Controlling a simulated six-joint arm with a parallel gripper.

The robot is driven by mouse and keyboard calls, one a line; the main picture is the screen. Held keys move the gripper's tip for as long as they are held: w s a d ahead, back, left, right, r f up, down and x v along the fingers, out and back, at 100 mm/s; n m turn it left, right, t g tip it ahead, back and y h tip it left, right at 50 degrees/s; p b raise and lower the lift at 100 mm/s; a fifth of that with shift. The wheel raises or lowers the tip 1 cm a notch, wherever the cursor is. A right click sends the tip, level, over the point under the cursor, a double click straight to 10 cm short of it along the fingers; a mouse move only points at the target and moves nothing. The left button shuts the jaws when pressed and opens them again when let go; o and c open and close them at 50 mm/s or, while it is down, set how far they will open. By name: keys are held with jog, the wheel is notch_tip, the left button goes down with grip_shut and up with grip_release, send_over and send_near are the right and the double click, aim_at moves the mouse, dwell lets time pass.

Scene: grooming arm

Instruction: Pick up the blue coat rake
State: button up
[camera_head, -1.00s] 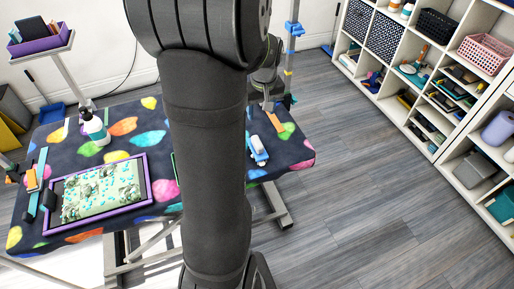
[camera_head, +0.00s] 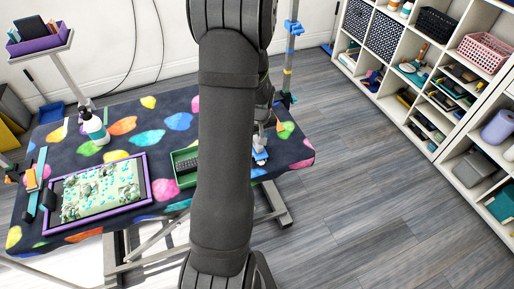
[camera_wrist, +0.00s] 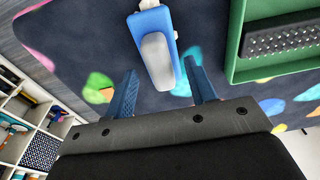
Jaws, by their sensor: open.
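A blue tool with a grey pad on its face, which looks like the blue coat rake (camera_wrist: 157,50), lies on the patterned table in the wrist view. Its teeth do not show. In the head view the blue coat rake (camera_head: 260,156) is at the right part of the table, partly hidden by my arm. My gripper (camera_wrist: 160,76) is open, with one blue finger to each side of the tool's lower end in the wrist view. Nothing is held. I cannot tell how high the fingertips are above it.
A green tray (camera_wrist: 235,45) with a dark studded tool (camera_wrist: 284,36) stands close by on the right in the wrist view. The table (camera_head: 65,152) also bears a purple-edged tray (camera_head: 147,178) and a white bottle (camera_head: 95,129). Shelves (camera_head: 449,130) stand far right.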

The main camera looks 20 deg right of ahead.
jog(key=shift+w+f, duration=0.1)
jog(key=shift+f, duration=0.9)
grip_shut()
jog(key=shift+r, duration=0.1)
jog(key=shift+r, duration=0.45)
jog(key=r, duration=0.3)
jog(key=shift+s+d+r, duration=0.25)
jog(key=shift+s+r, duration=0.05)
jog(key=s+d+r, duration=0.5)
jog(key=s+r, duration=0.1)
jog(key=s, duration=0.3)
jog(key=shift+s+d+r, duration=0.15)
jog(key=shift+s+d, duration=0.05)
jog(key=shift+d, duration=0.05)
